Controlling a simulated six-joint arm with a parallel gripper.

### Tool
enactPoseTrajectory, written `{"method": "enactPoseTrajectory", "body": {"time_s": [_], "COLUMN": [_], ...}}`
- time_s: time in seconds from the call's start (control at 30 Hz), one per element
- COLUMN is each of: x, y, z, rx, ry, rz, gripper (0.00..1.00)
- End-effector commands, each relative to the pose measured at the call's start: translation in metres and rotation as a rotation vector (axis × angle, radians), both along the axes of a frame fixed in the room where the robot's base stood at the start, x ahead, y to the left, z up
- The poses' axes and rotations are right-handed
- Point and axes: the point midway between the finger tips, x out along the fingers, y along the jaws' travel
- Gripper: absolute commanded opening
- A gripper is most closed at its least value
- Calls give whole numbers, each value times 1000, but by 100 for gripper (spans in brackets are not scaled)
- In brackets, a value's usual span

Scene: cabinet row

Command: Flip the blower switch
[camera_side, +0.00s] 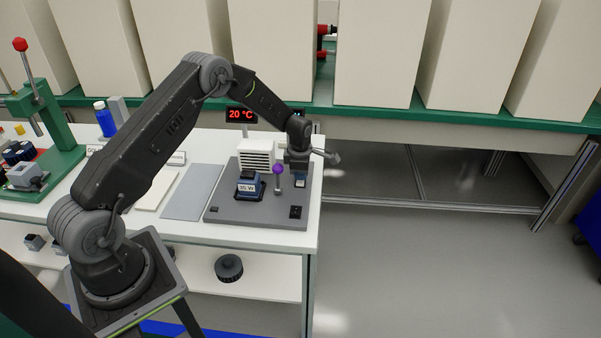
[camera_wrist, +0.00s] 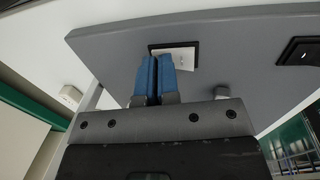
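A switch with a white rocker in a black frame (camera_wrist: 175,52) is set in the grey board, just beyond my fingertips in the wrist view. My gripper (camera_wrist: 155,62) has blue fingers pressed close together, with only a thin dark line between them and nothing visible held. The fingertips overlap the lower left of the switch; I cannot tell whether they touch it. A white louvred box (camera_side: 257,153), perhaps the blower, stands behind on the board.
The grey board (camera_side: 235,213) also carries a blue "15 W" block (camera_side: 247,191), a purple-knobbed post (camera_side: 278,170) close to my gripper, and a black fitting (camera_side: 295,212) at the front. A red "20 °C" display (camera_side: 241,115) stands behind. The bench ends just right of the board.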

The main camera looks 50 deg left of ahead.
Motion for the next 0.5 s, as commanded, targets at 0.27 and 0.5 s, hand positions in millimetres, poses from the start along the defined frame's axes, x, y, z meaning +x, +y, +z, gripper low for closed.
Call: {"method": "enactPoseTrajectory", "body": {"time_s": [0.27,0.5], "x": [-3,-11], "y": [-2,-10], "z": [-4,-3], "rx": [-2,-3], "ry": [7,11], "rz": [-2,-2], "gripper": [0,0]}}
